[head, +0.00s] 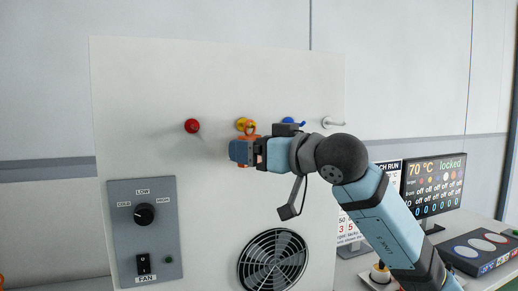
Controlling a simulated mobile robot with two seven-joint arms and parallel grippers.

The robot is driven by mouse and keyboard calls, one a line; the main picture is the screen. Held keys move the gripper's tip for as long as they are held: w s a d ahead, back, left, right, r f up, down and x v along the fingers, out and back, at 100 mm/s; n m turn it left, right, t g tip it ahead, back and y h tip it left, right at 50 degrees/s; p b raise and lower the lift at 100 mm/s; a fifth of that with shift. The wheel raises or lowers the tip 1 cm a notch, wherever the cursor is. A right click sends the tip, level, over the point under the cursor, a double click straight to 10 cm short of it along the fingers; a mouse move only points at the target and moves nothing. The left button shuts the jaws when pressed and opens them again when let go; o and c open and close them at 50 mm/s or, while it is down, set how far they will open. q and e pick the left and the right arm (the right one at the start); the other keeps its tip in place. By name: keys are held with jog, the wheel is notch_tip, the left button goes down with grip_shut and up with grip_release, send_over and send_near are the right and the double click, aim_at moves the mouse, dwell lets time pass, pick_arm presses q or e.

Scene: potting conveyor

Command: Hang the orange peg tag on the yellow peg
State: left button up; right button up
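The yellow peg (241,124) sticks out of the white panel, between a red peg (192,126) and a blue peg (289,121). My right gripper (240,152) is just below the yellow peg, its arm coming in from the right. It appears shut on the orange peg tag (250,129), whose ring shows above the fingers, with a bit of orange below them. The ring overlaps the right side of the yellow peg in the picture; I cannot tell whether it is around the peg or in front of it.
A white peg (328,122) is at the panel's right. A fan control box (145,255) and a round fan grille (272,260) sit lower on the panel. A screen (433,185) and a board with coloured discs (480,250) are at right.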

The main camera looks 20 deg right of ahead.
jog(key=v, duration=1.4)
jog(key=shift+b, duration=0.3)
jog(key=shift+a, duration=0.1)
